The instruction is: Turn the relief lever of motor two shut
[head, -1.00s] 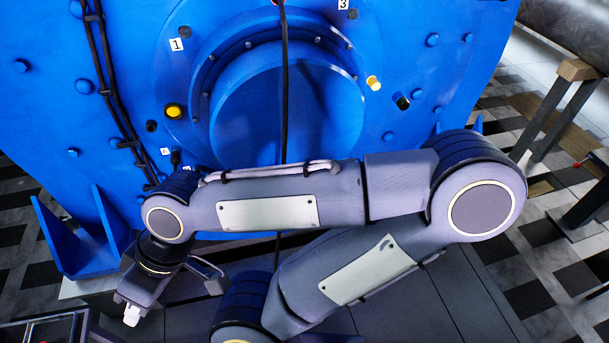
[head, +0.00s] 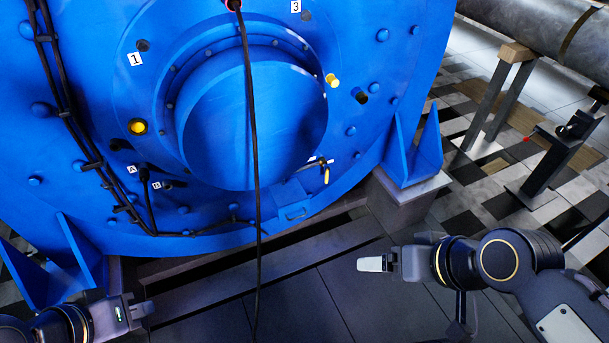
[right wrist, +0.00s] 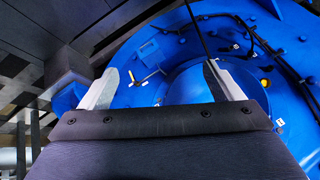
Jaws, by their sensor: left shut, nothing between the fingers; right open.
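A big blue motor (head: 200,215) with a round hub fills the left and middle of the head view. A small lever with a yellow part (head: 325,172) sticks out at the hub's lower right; it also shows in the right wrist view (right wrist: 152,75). Its exact setting is too small to tell. No motor number two is legible. My left gripper (head: 146,309) is shut and empty at the lower left, apart from the motor. My right gripper (head: 364,264) is open and empty, below and right of the lever; its spread fingers show in the right wrist view (right wrist: 162,67).
A black cable (head: 254,200) hangs down in front of the hub. A yellow knob (head: 138,127) sits at the hub's left. A blue support foot (head: 415,150) rises right of the lever. A pipe on a stand (head: 495,95) is at the right. The dark floor plates (head: 320,300) are clear.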

